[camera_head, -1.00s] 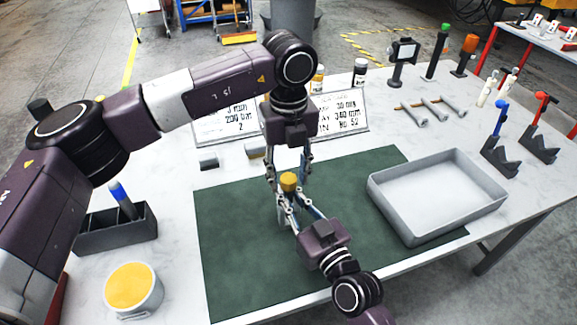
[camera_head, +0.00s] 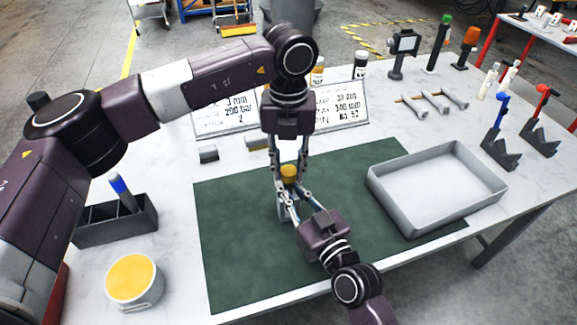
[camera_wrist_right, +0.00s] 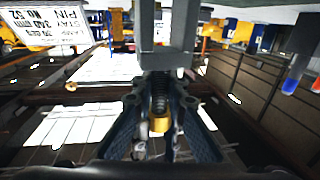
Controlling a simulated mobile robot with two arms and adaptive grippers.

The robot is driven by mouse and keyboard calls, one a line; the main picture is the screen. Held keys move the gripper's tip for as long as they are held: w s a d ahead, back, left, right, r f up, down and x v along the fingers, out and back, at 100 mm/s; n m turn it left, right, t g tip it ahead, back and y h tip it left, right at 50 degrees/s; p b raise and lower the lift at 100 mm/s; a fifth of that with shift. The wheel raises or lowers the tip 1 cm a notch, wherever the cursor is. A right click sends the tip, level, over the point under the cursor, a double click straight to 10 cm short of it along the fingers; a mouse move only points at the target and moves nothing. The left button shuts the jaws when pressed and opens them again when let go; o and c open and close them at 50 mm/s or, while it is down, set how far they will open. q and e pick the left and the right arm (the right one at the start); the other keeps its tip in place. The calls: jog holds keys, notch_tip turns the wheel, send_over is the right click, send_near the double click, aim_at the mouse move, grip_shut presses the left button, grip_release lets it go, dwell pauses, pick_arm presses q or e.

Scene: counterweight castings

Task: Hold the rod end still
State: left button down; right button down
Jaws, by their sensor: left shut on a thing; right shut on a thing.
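An upright grey metal piece (camera_head: 283,212) stands on the green mat with a brass-coloured cap or nut (camera_head: 288,173) at its top. In the right wrist view a threaded rod shows with the brass-coloured piece (camera_wrist_right: 160,123) on it, below a grey forked block (camera_wrist_right: 166,45). My left gripper (camera_head: 288,168) reaches down from above, its fingers closed about the brass-coloured piece. My right gripper (camera_head: 293,190) comes in from the lower right, its fingers closed on the rod end just below it. The fingers hide the exact contact in both views.
A grey tray (camera_head: 437,190) stands empty on the right of the green mat (camera_head: 240,260). A yellow-topped tub (camera_head: 133,280) and a dark marker holder (camera_head: 115,224) are at left. Signs (camera_head: 340,106), metal rods (camera_head: 432,104) and grey stands (camera_head: 500,151) lie behind.

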pick_arm(q)
jog(key=m, duration=0.5)
jog(key=shift+m, duration=0.4)
jog(key=m, duration=1)
jog(key=shift+m, duration=0.3)
jog(key=m, duration=0.5)
jog(key=c, duration=1.5)
grip_release()
notch_tip(320, 180, up, 12)
jog(key=shift+f, duration=0.1)
